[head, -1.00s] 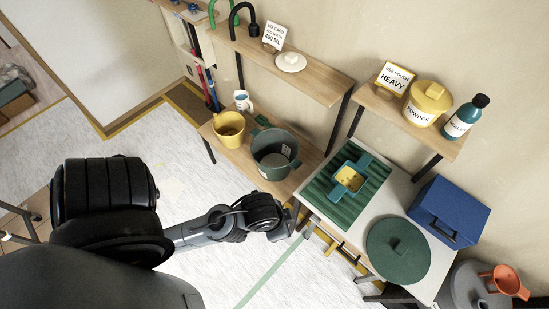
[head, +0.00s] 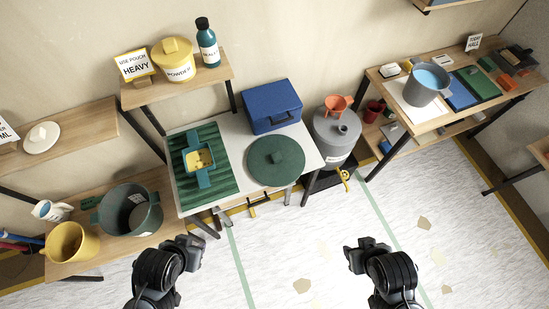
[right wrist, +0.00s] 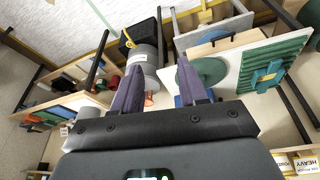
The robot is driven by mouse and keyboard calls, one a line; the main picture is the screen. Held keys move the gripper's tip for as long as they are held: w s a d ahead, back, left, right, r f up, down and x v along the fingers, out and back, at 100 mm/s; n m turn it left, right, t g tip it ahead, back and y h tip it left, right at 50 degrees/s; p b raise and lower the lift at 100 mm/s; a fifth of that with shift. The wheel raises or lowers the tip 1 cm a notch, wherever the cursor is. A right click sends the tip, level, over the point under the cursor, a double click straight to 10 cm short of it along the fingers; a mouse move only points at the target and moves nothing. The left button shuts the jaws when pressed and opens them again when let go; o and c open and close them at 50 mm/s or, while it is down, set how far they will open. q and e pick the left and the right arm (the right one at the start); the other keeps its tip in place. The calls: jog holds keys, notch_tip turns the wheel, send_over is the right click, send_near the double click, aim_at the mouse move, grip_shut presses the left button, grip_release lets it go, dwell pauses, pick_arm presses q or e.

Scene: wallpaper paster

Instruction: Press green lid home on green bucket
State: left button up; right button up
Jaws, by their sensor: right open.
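The green lid (head: 275,161), a dark green disc with a square knob, lies flat on the white-topped table; part of it shows in the right wrist view (right wrist: 209,71). The green bucket (head: 119,231) stands upright and uncovered on the wooden bench at the left, apart from the lid. My left gripper (head: 193,247) is in front of the table, between bucket and lid, touching neither; its fingers are too unclear to read. My right gripper (head: 356,256) is to the right of the lid and nearer me. In the right wrist view its purple fingers (right wrist: 160,67) are apart and empty.
A yellow bucket (head: 72,243) stands beside the green bucket. A grey drum (head: 334,138) stands right of the table. The front floor is open.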

dwell(0.4)
jog(key=o, duration=0.7)
jog(key=shift+d, duration=0.15)
